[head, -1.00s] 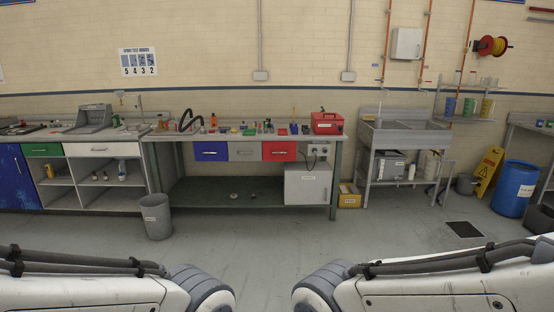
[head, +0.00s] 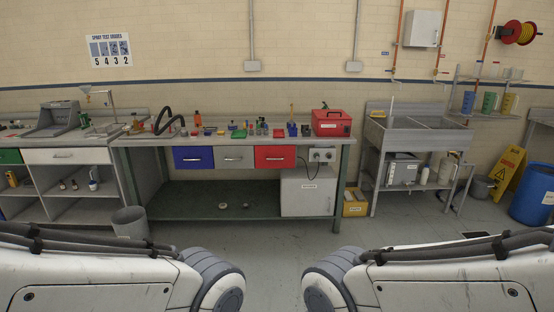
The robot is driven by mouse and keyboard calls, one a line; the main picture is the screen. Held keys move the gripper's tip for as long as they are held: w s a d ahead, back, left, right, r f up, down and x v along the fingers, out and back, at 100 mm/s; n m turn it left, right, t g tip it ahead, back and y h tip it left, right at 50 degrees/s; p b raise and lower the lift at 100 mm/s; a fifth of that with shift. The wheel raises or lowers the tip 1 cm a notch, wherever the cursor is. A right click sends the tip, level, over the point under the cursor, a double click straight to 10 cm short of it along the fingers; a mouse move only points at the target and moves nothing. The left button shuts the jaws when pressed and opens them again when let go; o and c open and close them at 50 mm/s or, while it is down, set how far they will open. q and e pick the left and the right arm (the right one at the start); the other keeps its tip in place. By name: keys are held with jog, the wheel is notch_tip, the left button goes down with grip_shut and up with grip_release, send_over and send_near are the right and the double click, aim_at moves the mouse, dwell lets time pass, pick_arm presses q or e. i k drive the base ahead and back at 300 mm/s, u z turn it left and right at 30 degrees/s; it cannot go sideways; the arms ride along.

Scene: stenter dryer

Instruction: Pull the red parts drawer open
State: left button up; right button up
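The red parts drawer (head: 275,157) is under the top of the workbench (head: 160,140), right of a grey drawer (head: 233,157) and a blue drawer (head: 193,158). It looks shut, with a pale horizontal handle on its front. The bench stands ahead of me against the wall, some distance off. My two arms reach in from the lower left and lower right, and only their links show. Neither gripper is in view.
A grey bin (head: 130,222) stands at the bench's left front. A white cabinet (head: 307,192) sits under the bench below the red drawer. A yellow box (head: 355,203) and a sink unit (head: 415,135) stand to the right. The floor before the drawers looks clear.

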aim_at(283, 156)
jog(key=z, duration=0.05)
jog(key=i, duration=3.65)
jog(key=u, duration=0.1)
